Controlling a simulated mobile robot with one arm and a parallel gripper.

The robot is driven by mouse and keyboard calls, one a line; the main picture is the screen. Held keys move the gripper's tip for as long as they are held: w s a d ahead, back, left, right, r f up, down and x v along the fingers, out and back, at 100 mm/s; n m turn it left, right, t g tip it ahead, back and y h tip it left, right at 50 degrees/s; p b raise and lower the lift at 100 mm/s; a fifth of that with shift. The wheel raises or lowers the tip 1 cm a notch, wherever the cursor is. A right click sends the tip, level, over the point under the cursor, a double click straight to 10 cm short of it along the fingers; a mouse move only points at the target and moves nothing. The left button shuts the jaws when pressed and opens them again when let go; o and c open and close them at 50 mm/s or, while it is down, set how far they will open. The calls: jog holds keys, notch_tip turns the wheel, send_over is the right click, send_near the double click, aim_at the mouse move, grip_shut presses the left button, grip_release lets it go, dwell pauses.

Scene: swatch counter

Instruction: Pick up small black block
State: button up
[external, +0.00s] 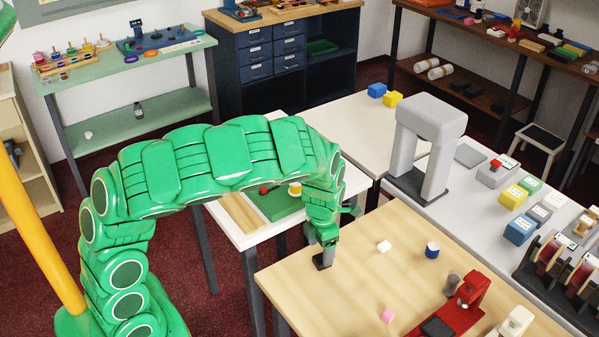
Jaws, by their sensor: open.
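My green gripper (324,248) points down over the left part of the light wood table. Its jaws are open. A small black block (321,262) shows as a dark shape right under the gripper, near the table's left edge. The gripper partly covers it. I cannot tell from this view whether the fingers stand around it or touch it.
On the wood table (345,295) are a white block (384,246), a blue cylinder with a light top (432,250), a pink block (388,315) and a red device (462,305). A grey arch (437,115) stands behind. Bare wood surrounds the gripper.

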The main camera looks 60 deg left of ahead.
aim_at(320, 259)
jog(key=shift+f, duration=2.25)
jog(key=c, duration=1.1)
